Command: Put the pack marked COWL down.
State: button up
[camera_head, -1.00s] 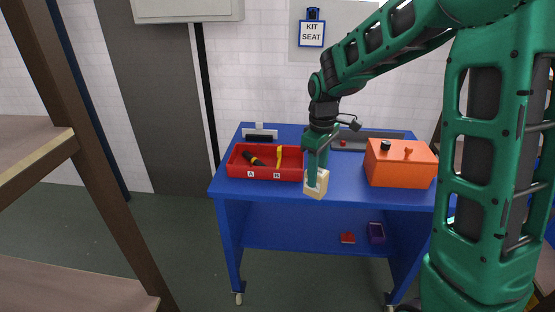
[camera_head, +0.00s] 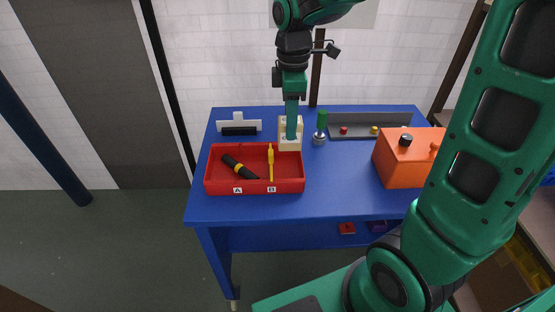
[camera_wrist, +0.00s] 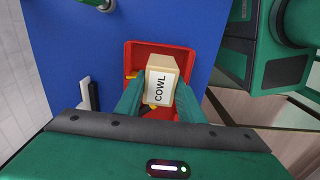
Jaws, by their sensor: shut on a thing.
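My gripper (camera_head: 291,137) is shut on the cream pack marked COWL (camera_head: 298,126), pointing down over the blue cart top (camera_head: 342,190). In the head view the pack overlaps the back right corner of the red tray (camera_head: 220,185). In the wrist view the pack (camera_wrist: 160,86) sits between my fingers with its COWL label showing, and the red tray (camera_wrist: 143,48) shows behind it. I cannot tell how high the pack is or whether it touches anything.
The tray holds a black and yellow tool (camera_head: 238,167) in A and a yellow tool (camera_head: 270,160) in B. The front middle is clear.

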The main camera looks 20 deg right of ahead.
jog(key=shift+w+f, duration=0.15)
jog(key=shift+w, duration=0.05)
notch_tip(320, 180, down, 6)
jog(key=shift+w+a+r, duration=0.1)
jog(key=shift+w+r, duration=0.05)
jog(key=shift+f, duration=1.95)
jog(key=shift+f, duration=0.15)
jog(key=o, duration=1.2)
jog(key=shift+o, duration=0.2)
notch_tip(320, 180, up, 12)
jog(key=shift+r, duration=0.2)
